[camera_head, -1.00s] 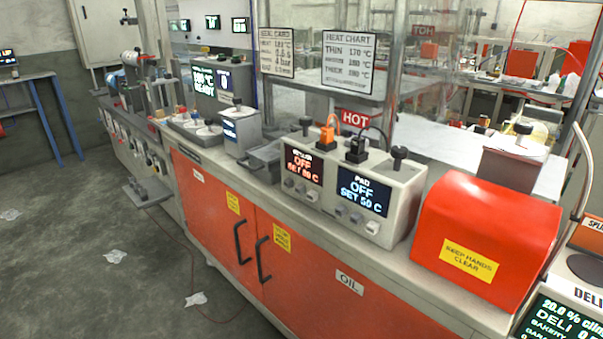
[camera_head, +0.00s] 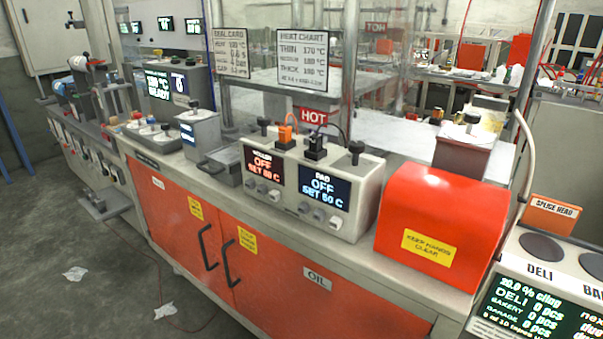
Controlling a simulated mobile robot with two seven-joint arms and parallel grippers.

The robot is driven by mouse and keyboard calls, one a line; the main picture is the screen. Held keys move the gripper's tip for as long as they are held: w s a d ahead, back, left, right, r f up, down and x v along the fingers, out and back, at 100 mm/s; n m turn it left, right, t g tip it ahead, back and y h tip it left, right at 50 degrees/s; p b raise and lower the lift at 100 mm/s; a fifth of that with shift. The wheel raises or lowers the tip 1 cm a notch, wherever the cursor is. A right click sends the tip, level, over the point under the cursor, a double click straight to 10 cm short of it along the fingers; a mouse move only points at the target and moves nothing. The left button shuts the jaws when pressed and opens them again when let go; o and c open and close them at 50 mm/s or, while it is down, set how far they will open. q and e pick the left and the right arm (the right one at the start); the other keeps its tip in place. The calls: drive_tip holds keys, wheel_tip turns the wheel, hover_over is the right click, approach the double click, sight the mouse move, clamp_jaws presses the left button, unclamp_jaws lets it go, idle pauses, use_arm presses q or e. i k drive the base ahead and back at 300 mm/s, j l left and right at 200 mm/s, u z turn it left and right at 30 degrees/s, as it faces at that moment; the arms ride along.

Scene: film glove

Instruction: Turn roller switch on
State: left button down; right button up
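A beige control box (camera_head: 352,196) stands on the counter in the middle of the head view. Its left display (camera_head: 264,164) is labelled ROLLER, though the label is small, and reads OFF with a set temperature below. Its right display (camera_head: 323,189) is labelled PAD and reads OFF, SET 50 C. Small grey knobs or switches (camera_head: 263,188) sit under the left display, and similar ones (camera_head: 318,214) sit under the right one. Which of them is the roller switch I cannot tell. An orange plug and a black plug are on top of the box. Neither of my grippers is in view.
A red rounded cover (camera_head: 432,205) marked KEEP HANDS CLEAR stands right of the box. A DELI counter display (camera_head: 540,308) is at the lower right. Orange cabinet doors with black handles (camera_head: 231,263) are below the counter. The floor at left is mostly clear, with scraps.

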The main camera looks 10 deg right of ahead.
sight(263, 122)
drive_tip(key=i+j, duration=0.15)
drive_tip(key=j, duration=0.15)
drive_tip(key=i+j+z, duration=0.2)
drive_tip(key=i+j, duration=0.15)
drive_tip(key=j, duration=0.3)
drive_tip(key=i+j, duration=0.15)
drive_tip(key=j, duration=0.15)
drive_tip(key=i+j+z, duration=0.1)
drive_tip(key=j, duration=0.25)
drive_tip(key=i+j, duration=0.15)
drive_tip(key=j, duration=0.2)
drive_tip(key=z, duration=0.05)
